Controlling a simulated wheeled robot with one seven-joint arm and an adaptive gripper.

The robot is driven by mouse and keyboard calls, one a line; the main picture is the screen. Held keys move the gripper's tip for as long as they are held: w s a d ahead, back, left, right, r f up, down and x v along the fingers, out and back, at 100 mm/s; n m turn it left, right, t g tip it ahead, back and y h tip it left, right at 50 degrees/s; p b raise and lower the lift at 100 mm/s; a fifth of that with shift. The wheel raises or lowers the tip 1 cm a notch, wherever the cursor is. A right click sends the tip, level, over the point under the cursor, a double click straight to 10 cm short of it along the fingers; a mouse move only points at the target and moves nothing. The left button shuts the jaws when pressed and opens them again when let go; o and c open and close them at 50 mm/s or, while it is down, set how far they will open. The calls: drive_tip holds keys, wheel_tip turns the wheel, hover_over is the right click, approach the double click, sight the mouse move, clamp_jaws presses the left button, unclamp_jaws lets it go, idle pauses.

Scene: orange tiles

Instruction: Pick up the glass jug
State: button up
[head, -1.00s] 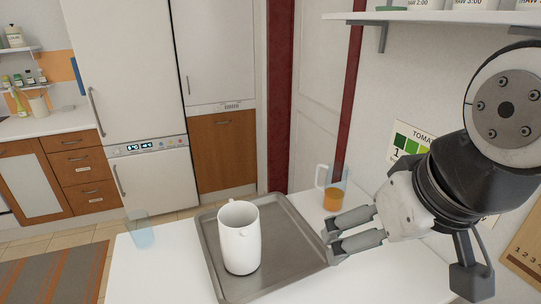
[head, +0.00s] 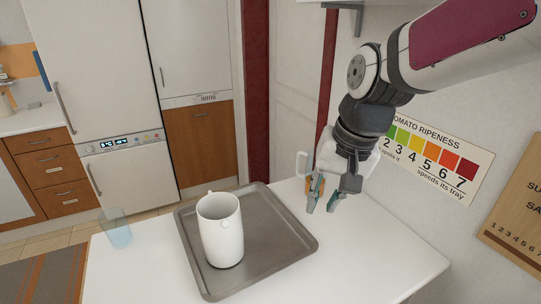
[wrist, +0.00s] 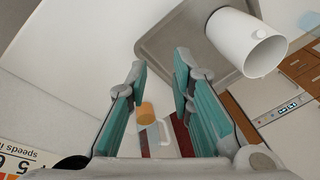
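The glass jug (head: 301,164) stands on the white table beside the tray's right back edge. It is clear, with a pale handle and orange contents low inside. In the head view my gripper hides most of it. In the wrist view its orange part (wrist: 146,114) shows between my fingers, further off. My gripper (head: 322,205) points down, open and empty, in front of the jug in the head view. Its two teal-padded fingers stand apart in the wrist view (wrist: 160,75). I cannot tell the exact gap between fingers and jug.
A white ceramic jug (head: 222,240) stands on the grey metal tray (head: 285,240), left of my gripper. A bluish drinking glass (head: 117,232) is at the table's left edge. The wall with a tomato ripeness chart (head: 440,160) is close on the right. The table's (head: 370,255) right front is clear.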

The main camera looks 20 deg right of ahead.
drive_tip(key=w+d+f+m+g+h+b, duration=0.1)
drive_tip(key=w+d+f+m+g+h, duration=0.2)
drive_tip(key=w+f, duration=0.75)
drive_tip(key=m+t+h+b, duration=0.35)
drive_tip(key=t+h, duration=0.35)
drive_tip(key=h, duration=0.3)
approach(298, 159)
drive_tip(key=shift+m, duration=0.45)
drive_tip(key=shift+w+p+x, duration=0.1)
drive_tip(key=shift+p+x, duration=0.45)
drive_tip(key=shift+x, duration=2.15)
drive_tip(key=shift+w+p+x, duration=0.15)
drive_tip(key=shift+p+x, duration=0.35)
drive_tip(key=shift+x, duration=2.15)
drive_tip(key=shift+a+f, duration=0.1)
drive_tip(key=shift+a, duration=0.05)
drive_tip(key=shift+c, duration=0.2)
clamp_jaws()
